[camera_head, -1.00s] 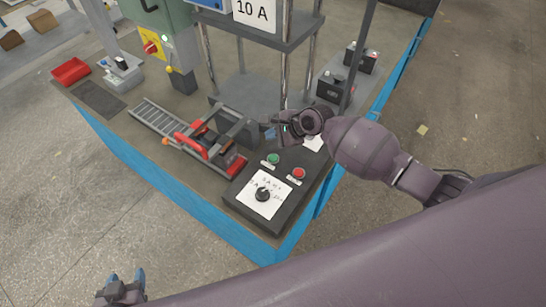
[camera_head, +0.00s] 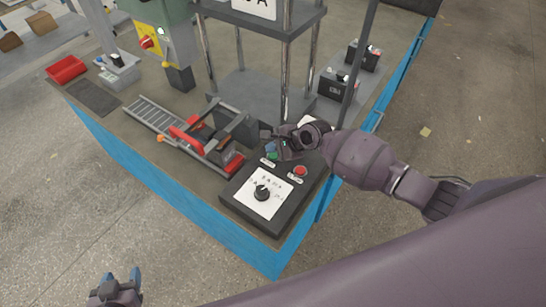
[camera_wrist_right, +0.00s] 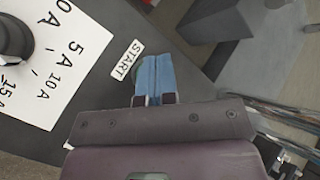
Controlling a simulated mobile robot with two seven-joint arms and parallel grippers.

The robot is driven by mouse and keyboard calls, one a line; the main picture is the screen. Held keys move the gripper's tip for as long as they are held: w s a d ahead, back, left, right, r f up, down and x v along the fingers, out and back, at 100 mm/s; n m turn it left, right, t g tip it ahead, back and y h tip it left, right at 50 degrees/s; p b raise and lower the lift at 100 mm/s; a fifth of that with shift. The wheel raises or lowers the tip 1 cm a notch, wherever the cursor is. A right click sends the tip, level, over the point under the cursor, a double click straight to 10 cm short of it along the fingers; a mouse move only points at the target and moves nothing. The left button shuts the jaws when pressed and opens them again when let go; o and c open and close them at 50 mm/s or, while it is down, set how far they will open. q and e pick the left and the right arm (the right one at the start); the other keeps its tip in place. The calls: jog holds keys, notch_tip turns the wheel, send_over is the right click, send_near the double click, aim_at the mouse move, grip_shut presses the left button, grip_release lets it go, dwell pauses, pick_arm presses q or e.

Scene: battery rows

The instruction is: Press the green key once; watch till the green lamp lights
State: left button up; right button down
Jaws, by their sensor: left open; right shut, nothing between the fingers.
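The green key (camera_head: 272,156) is a round button on the dark control box (camera_head: 283,217), left of a red button (camera_head: 300,170). My right gripper (camera_head: 270,148) is shut and empty, its blue fingertips at the far edge of the green key. In the right wrist view the shut blue fingertips (camera_wrist_right: 154,62) sit beside the START label (camera_wrist_right: 127,60) and hide most of the key. I cannot tell whether they touch it. My left gripper (camera_head: 122,279) is open and empty at the bottom left, away from the bench. I cannot make out a lit green lamp.
The box carries a black dial (camera_head: 262,192) on a white scale. A grey and red slide fixture (camera_head: 200,140) lies left of the box. A metal-post frame (camera_head: 285,75) stands behind it. Batteries (camera_head: 337,84) stand at the back right. A red tray (camera_head: 66,69) is far left.

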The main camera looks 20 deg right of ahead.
pick_arm(q)
jog(key=shift+s+f, duration=0.25)
jog(key=shift+s, duration=0.05)
pick_arm(e)
jog(key=shift+f, duration=0.1)
dwell(0.4)
pick_arm(q)
jog(key=shift+w+r, duration=0.2)
jog(key=shift+w, duration=0.05)
dwell(0.7)
pick_arm(e)
jog(key=shift+f, duration=0.1)
pick_arm(q)
jog(key=shift+s+f, duration=0.15)
jog(key=shift+s, duration=0.05)
pick_arm(e)
jog(key=shift+f, duration=0.3)
